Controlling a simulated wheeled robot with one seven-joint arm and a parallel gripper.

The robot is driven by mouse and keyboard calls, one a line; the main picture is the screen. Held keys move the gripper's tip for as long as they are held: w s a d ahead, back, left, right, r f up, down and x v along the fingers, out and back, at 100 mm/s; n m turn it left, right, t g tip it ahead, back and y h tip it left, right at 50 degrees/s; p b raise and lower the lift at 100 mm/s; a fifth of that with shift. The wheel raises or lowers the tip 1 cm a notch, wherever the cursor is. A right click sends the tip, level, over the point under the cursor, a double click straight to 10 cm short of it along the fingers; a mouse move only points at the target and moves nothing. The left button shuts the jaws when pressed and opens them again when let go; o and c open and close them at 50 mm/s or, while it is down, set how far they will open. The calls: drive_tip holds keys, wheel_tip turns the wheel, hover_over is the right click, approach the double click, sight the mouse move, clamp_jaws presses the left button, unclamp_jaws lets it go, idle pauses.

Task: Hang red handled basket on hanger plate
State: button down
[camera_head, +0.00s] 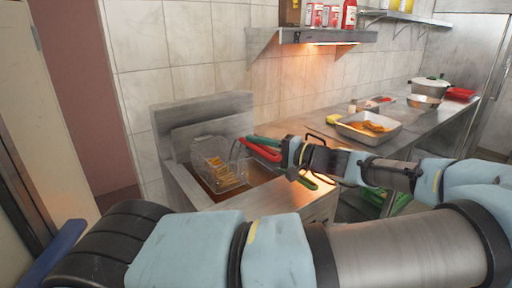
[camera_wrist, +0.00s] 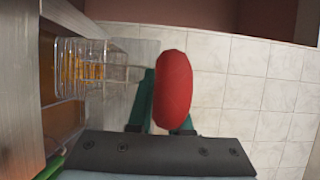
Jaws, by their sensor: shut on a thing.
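The wire basket (camera_head: 206,152) with golden fries inside is at the fryer's left side in the head view. Its red handle (camera_head: 262,153) points right, toward my arm. My gripper (camera_head: 268,146) is shut on this handle. In the wrist view the red handle (camera_wrist: 173,90) stands between the teal fingers, and the basket (camera_wrist: 92,50) shows at the left. The grey metal plate at the fryer's back, seemingly the hanger plate (camera_head: 212,129), rises behind the basket. I cannot tell whether the basket touches or hooks on it. The fryer vat is partly hidden.
A metal counter (camera_head: 418,131) runs right, with a tray of fried food (camera_head: 345,128) and a pot (camera_head: 428,88). A shelf with a heat lamp (camera_head: 325,37) hangs above. Tiled wall is behind.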

wheel_tip(320, 180, up, 9)
drive_tip(key=p, duration=0.3)
idle(0.4)
